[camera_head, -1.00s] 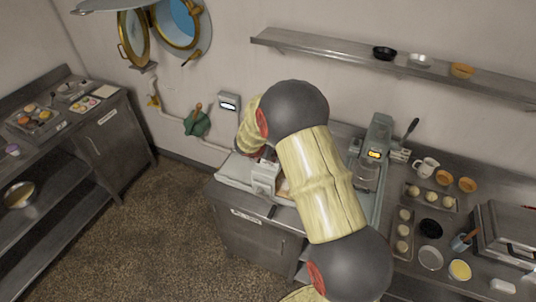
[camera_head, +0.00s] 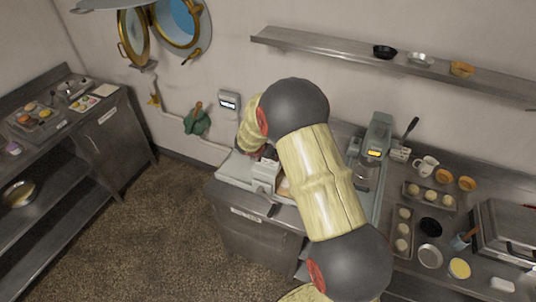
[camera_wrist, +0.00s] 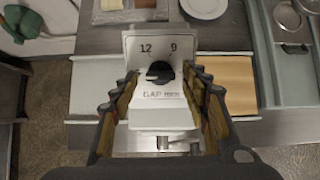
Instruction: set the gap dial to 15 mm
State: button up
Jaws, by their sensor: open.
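The gap dial (camera_wrist: 160,73) is a black knob on a pale plate (camera_wrist: 150,48) in the wrist view. The figures 12 and 9 show above it and a "GAP mm" label below it; no 15 is visible. I cannot tell the exact setting. My gripper (camera_wrist: 159,78) is open, one finger on each side of the knob, with a visible space between fingers and knob in the picture. In the head view the pale dial housing (camera_head: 265,173) sits on the machine left of my arm, which hides most of the gripper.
A tan sheet (camera_wrist: 226,84) lies right of the dial housing in the wrist view. A grey-green machine (camera_head: 377,140) with a lit display stands right of my arm. Trays of dough balls (camera_head: 403,246) and bowls cover the right counter. The floor (camera_head: 150,240) at the left is clear.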

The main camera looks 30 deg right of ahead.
jog(key=v, duration=1.2)
dwell(0.3)
